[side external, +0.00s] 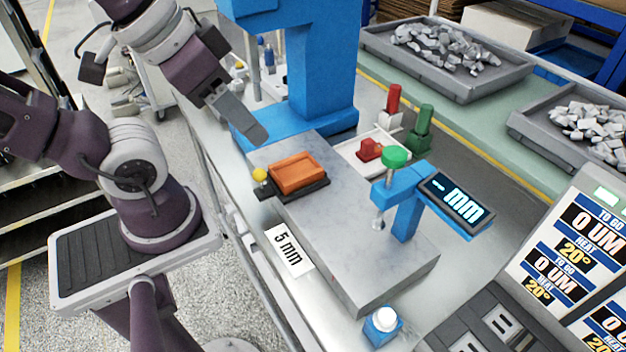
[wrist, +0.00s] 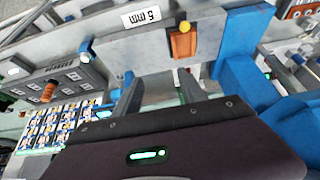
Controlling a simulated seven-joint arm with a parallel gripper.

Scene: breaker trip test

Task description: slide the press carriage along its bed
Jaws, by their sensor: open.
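The press carriage, an orange block on a dark base (side external: 297,177), sits on the grey stone bed (side external: 345,235), with a yellow knob (side external: 260,175) at its left end. In the wrist view the orange block (wrist: 183,44) and knob (wrist: 185,27) show beyond the fingers. My gripper (side external: 257,132) hangs above the bed's far end, up and left of the carriage and apart from it. In the wrist view its two fingers (wrist: 160,82) stand apart with nothing between them. The side view hides the gap between the fingers.
A blue press column (side external: 325,70) rises behind my gripper. A gauge with a "-- MM" display (side external: 457,200) and green knob (side external: 395,157) overhangs the bed's near part. A white tray (side external: 352,152) with a red piece lies beside the bed. A "5 mm" label (side external: 288,250) is at its left.

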